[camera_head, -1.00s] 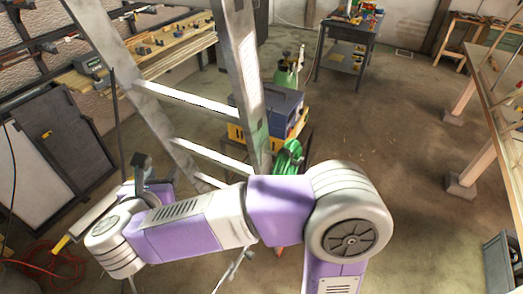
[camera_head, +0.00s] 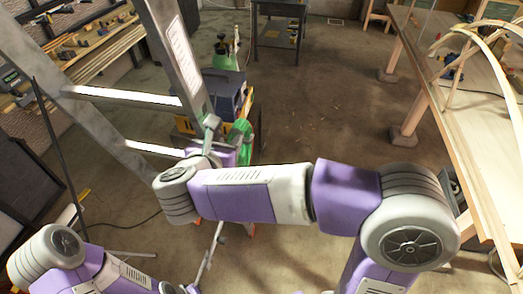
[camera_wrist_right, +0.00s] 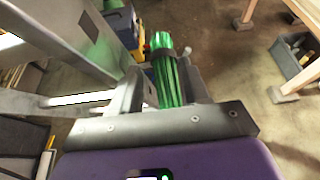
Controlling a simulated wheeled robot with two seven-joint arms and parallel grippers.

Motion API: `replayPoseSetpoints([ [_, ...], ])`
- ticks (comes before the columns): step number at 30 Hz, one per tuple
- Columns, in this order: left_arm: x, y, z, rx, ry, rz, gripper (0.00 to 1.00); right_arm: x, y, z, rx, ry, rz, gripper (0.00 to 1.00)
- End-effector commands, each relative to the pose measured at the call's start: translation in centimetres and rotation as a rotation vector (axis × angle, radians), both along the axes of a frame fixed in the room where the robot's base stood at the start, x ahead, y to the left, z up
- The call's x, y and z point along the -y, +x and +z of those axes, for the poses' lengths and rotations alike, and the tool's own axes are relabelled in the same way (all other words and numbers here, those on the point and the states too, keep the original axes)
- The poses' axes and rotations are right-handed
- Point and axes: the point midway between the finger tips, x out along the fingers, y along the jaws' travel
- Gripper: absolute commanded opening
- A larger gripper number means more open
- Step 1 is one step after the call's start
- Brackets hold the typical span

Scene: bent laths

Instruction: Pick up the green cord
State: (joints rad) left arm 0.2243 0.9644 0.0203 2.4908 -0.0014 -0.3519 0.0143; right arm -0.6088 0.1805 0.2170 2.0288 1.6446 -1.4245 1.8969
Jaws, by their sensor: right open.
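The green cord (camera_head: 240,131) is a bundled coil beside the ladder, partly hidden behind my right gripper in the head view. In the right wrist view the green cord (camera_wrist_right: 168,78) appears as a bundle of strands with a dark band near its top. My right gripper (camera_head: 212,122) is at the coil's left side in the head view.
A metal ladder (camera_head: 173,55) stands just left of the cord. A blue toolbox (camera_head: 224,88) and a green canister (camera_head: 224,55) are behind it. A workbench (camera_head: 480,120) with bent laths stands at the right.

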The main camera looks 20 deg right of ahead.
Motion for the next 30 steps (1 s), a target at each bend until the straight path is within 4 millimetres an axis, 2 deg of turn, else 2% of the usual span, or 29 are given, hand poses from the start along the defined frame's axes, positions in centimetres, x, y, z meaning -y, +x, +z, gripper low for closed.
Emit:
replayPoseSetpoints([
  [15, 0.0, 0.0, 1.9, -0.001, 0.001, 0.001, 0.0, 3.8, 4.9, -2.5, -0.002, -0.001, -0.008, 0.45],
  [24, 0.0, 0.0, 1.9, 0.0, 0.0, 0.001, 0.0, 4.1, 5.4, -2.8, -0.001, 0.0, -0.006, 0.45],
  [26, 0.0, 0.0, 1.9, 0.0, 0.0, 0.001, 0.0, 4.1, 5.4, -2.8, -0.001, 0.0, -0.006, 0.38],
  [30, 0.0, 0.0, 1.9, 0.0, 0.0, 0.001, 0.0, 4.1, 5.4, -2.8, 0.0, 0.0, -0.006, 0.16],
])
